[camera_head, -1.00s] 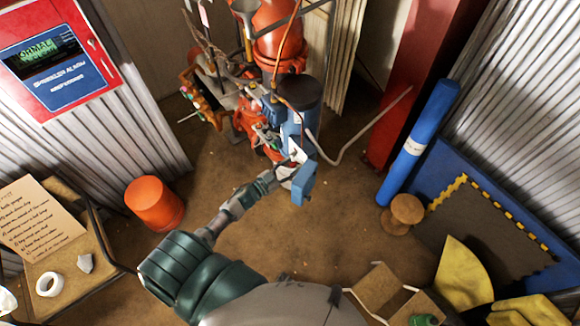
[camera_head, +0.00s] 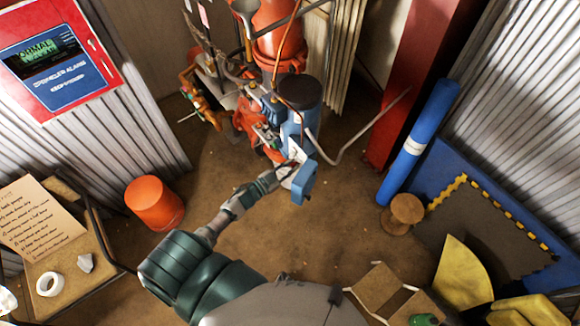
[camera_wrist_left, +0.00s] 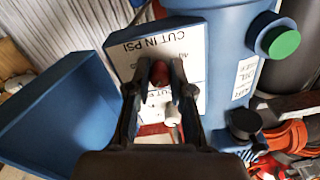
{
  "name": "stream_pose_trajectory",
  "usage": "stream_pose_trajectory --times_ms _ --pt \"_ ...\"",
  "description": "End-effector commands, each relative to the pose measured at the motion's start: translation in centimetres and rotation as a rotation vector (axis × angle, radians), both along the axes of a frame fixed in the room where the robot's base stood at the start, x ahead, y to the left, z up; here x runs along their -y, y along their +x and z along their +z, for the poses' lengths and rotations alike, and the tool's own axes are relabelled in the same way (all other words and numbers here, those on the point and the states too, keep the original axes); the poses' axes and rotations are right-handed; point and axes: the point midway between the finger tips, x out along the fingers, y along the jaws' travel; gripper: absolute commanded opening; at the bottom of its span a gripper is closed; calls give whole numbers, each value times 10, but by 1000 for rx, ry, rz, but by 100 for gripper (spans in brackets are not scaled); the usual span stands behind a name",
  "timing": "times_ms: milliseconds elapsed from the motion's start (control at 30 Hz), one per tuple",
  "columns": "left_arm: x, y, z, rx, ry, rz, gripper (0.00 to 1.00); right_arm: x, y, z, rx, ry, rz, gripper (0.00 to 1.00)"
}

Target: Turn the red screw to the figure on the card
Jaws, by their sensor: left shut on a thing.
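The red screw (camera_wrist_left: 160,72) shows in the left wrist view between the two fingertips, in front of a white card (camera_wrist_left: 192,58) printed "CUT IN PSI". My left gripper (camera_wrist_left: 160,80) is shut on the red screw, and its fingers cover part of the card. The rest of the card's print is partly hidden and too small to read. In the head view my left gripper (camera_head: 288,172) reaches the blue switch box (camera_head: 304,184) on the pipework, and the screw is hidden there. My right gripper is not in view.
A blue open cover (camera_wrist_left: 60,118) stands left of the fingers. A green-capped blue knob (camera_wrist_left: 283,43) and a black knob (camera_wrist_left: 243,122) are at the right. An orange bucket (camera_head: 154,203) and a wooden spool (camera_head: 405,210) stand on the floor. A handwritten sheet (camera_head: 38,218) lies at left.

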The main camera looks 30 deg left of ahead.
Motion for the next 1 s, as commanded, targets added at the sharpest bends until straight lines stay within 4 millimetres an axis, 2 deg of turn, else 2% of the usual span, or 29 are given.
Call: stream_pose_trajectory --times_ms 67,100,167,467,567,667,1000 --pt "-1 0 1 0 0 2 0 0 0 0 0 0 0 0" --pt "-1 0 1 0 0 2 31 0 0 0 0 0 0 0" --pt "-1 0 1 0 0 2 46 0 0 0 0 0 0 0" --pt "-1 0 0 0 -1 1 46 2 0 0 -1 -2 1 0" --pt "-3 -7 0 -1 -2 1 46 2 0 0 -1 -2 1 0" --pt "-9 -21 -1 -4 -2 1 46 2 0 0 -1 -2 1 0" --pt "-35 -89 -2 -3 0 1 46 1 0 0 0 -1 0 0"
